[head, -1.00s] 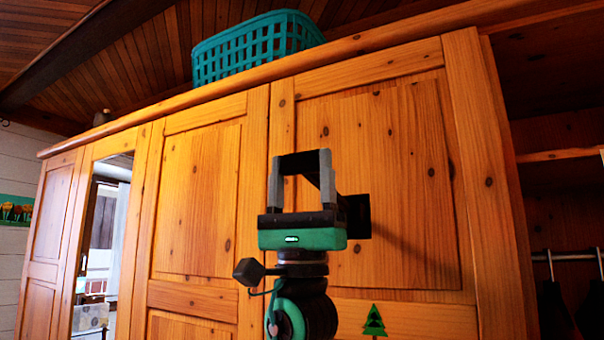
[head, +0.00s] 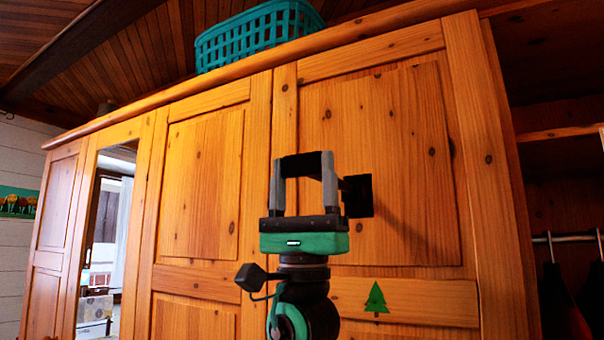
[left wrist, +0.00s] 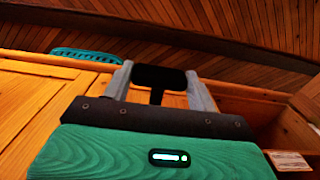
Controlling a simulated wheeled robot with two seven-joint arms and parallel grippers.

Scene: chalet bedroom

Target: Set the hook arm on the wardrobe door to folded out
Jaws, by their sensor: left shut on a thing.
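The wardrobe door (head: 395,150) is orange knotty wood. A black mounting plate (head: 358,196) of the hook sits on it, just right of my left gripper in the head view. My left gripper (head: 304,166), green with grey fingers, stands upright in front of the door. Its fingertips are shut on the black hook arm (head: 300,165). In the left wrist view, the hook arm's black end (left wrist: 160,77) lies between the fingertips, with a thin stem below it. The fingers hide part of the arm, and I cannot tell its exact angle to the door. My right gripper is not in view.
A teal basket (head: 258,38) stands on top of the wardrobe. A green tree ornament (head: 376,298) is on the door below the hook. A mirror door (head: 105,235) is at the left. An open compartment with a hanging rail (head: 565,238) is at the right.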

